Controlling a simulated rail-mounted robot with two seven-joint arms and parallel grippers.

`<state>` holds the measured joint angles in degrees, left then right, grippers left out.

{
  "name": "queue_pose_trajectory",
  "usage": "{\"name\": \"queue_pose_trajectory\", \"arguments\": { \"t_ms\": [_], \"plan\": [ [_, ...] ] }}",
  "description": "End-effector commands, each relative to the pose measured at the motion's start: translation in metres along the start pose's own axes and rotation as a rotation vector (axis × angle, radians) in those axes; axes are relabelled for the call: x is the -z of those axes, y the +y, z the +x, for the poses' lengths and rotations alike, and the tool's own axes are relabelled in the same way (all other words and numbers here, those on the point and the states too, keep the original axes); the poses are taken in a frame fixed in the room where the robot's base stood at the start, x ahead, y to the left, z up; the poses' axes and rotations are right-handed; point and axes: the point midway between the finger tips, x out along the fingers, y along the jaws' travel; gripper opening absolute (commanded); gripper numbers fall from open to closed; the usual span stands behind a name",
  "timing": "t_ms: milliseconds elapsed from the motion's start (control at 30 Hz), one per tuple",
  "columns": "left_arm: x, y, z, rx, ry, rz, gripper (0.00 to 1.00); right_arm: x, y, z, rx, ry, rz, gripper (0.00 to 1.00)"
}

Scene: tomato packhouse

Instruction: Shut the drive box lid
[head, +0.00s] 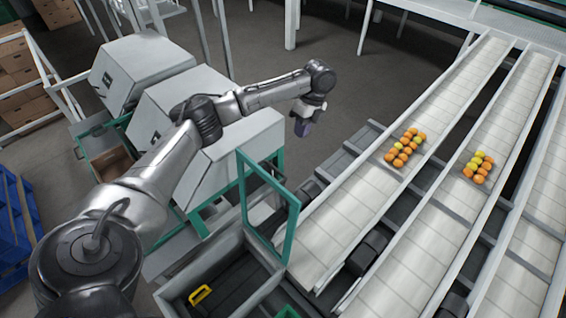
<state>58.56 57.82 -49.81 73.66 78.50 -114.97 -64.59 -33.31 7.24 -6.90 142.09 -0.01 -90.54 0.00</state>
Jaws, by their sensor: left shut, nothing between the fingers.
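The drive box (198,268) is a grey open-topped box at the bottom centre, with a dark interior and a yellow handle-shaped part (201,294) inside. Its lid appears to be the green-framed panel (268,178), which stands up steeply at the box's far right side, so the box is open. My left gripper (302,128) is shut and empty. It points down in the air beyond and above the lid, apart from it. My right gripper is not in view.
White conveyor lanes (400,235) run along the right, carrying orange and yellow tomatoes (405,147) in two groups. Pale grey machine housings (245,145) stand behind my left arm. Blue pallets (15,225) and cardboard boxes (25,70) are at the left. Open floor (335,90) lies beyond the gripper.

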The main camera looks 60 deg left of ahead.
Motion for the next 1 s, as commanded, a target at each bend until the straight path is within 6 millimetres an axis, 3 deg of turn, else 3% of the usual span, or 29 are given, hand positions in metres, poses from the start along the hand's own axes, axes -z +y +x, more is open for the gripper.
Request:
{"name": "queue_pose_trajectory", "arguments": {
  "t_ms": [167, 400, 700, 1000],
  "plan": [
    [-0.004, 0.001, 0.011, -0.009, 0.009, 0.005, 0.0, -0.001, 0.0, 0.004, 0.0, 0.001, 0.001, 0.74],
    [-0.004, 0.001, 0.049, -0.009, 0.009, 0.003, 0.0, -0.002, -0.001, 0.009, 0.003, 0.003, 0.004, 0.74],
    [-0.004, 0.005, 0.096, -0.006, 0.006, 0.002, 0.0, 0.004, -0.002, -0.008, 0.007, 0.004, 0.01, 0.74],
    [-0.004, 0.033, 0.109, -0.005, 0.006, 0.003, 0.0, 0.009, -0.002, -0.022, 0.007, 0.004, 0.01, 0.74]
  ]
}}
